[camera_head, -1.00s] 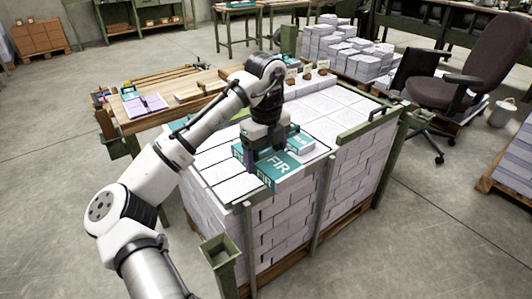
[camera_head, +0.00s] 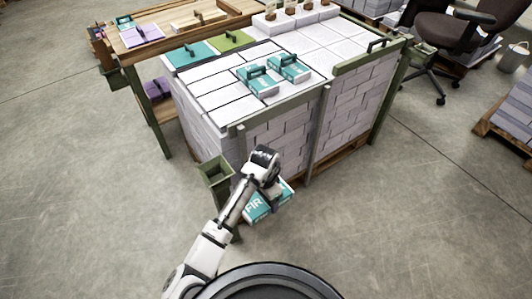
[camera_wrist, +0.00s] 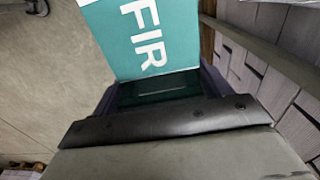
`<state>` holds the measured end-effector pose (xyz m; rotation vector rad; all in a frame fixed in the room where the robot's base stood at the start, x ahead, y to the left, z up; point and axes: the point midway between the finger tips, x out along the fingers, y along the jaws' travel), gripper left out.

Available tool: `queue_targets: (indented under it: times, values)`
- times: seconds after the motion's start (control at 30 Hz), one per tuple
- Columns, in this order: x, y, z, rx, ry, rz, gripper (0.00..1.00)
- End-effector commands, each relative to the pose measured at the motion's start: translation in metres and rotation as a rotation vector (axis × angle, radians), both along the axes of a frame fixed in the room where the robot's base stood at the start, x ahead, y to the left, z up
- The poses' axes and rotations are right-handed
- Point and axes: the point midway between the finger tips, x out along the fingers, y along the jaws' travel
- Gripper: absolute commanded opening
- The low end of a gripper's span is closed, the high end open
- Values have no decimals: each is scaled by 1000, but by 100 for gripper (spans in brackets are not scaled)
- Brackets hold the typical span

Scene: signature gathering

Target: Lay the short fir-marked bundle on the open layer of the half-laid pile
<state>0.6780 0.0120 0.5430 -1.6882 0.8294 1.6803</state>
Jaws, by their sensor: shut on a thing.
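My gripper (camera_head: 270,187) is shut on a teal-and-white bundle marked FIR (camera_head: 256,208). It holds the bundle low in front of the near side of the half-laid pile (camera_head: 270,128), apart from it in the head view. In the wrist view the teal FIR face (camera_wrist: 150,42) fills the upper middle, in front of the palm. The pile is a block of white paper bundles with a flat top. Two small teal-banded bundles with handles, one (camera_head: 257,80) and another (camera_head: 289,68), lie on top. My gripper hides part of the held bundle.
A wooden table (camera_head: 170,40) is behind left, an office chair (camera_head: 440,50) to the right. Open concrete floor lies left and right.

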Motion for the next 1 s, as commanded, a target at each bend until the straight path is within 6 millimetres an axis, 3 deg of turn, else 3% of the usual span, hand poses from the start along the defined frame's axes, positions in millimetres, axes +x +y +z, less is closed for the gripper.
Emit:
queue_targets:
  times: [0.03, 0.2, 0.5, 0.63, 1.0]
  values:
    - [-7, -2, -26, -10, 9, 102, 47]
    - [-18, -5, -102, -7, 5, 420, 47]
    - [-42, -16, -210, 3, 2, 849, 47]
    - [-44, -18, -223, 3, -4, 903, 47]
    - [-50, -14, -226, 10, 3, 904, 47]
